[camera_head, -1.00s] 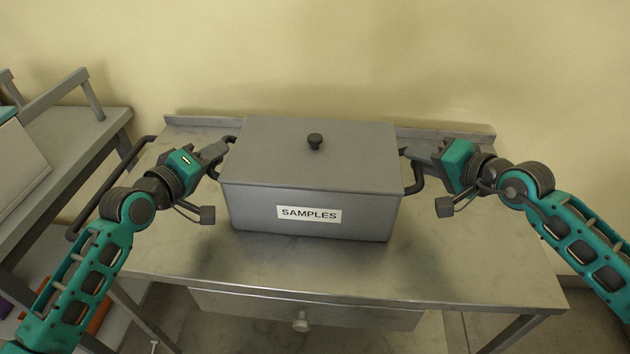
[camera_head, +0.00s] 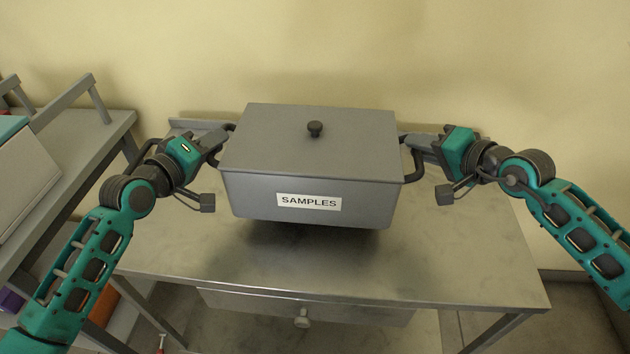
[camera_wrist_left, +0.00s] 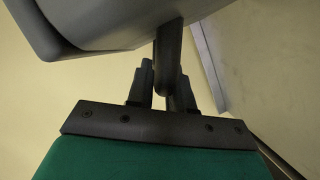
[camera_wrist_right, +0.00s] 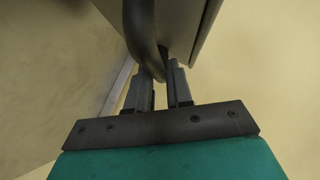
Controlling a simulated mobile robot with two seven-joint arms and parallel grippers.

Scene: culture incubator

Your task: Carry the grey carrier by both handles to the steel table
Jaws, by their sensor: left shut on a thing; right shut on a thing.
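The grey carrier (camera_head: 310,150) with a black lid knob and a SAMPLES label is held level above the steel table (camera_head: 400,265), with a dark shadow under it. My left gripper (camera_head: 224,133) is shut on its left handle, and the left wrist view shows that handle (camera_wrist_left: 169,60) between the fingers (camera_wrist_left: 161,92). My right gripper (camera_head: 410,142) is shut on its right handle (camera_head: 417,170). The right wrist view shows the handle (camera_wrist_right: 142,35) running down to the fingers (camera_wrist_right: 159,88). The lid is closed, so the inside is hidden.
A grey shelf cart (camera_head: 90,130) with rails stands close on the left, with a pale box on top. The tabletop beneath the carrier looks clear.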

